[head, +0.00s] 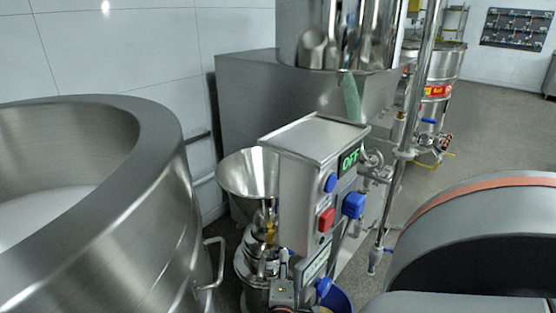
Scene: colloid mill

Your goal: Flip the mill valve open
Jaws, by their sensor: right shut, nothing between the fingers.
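The colloid mill shows in the middle, with a steel funnel (240,174) on top and a metal mill body (255,262) below it. Beside the funnel is its grey control box (298,190), with a lit display (349,160) that reads OFF. A blue round button and a red button (326,219) are on its face, and a blue knob (353,205) is on its side. A small blue part (322,287) shows low down; I cannot tell if it is the valve handle. My left gripper is out of view.
A large steel vat (160,200) fills the left. A steel cabinet (245,100) stands behind the mill, with a vertical pipe (410,110) at its right. A blue container (340,299) is below the box. My arm covers the lower right. Open floor lies at the back right.

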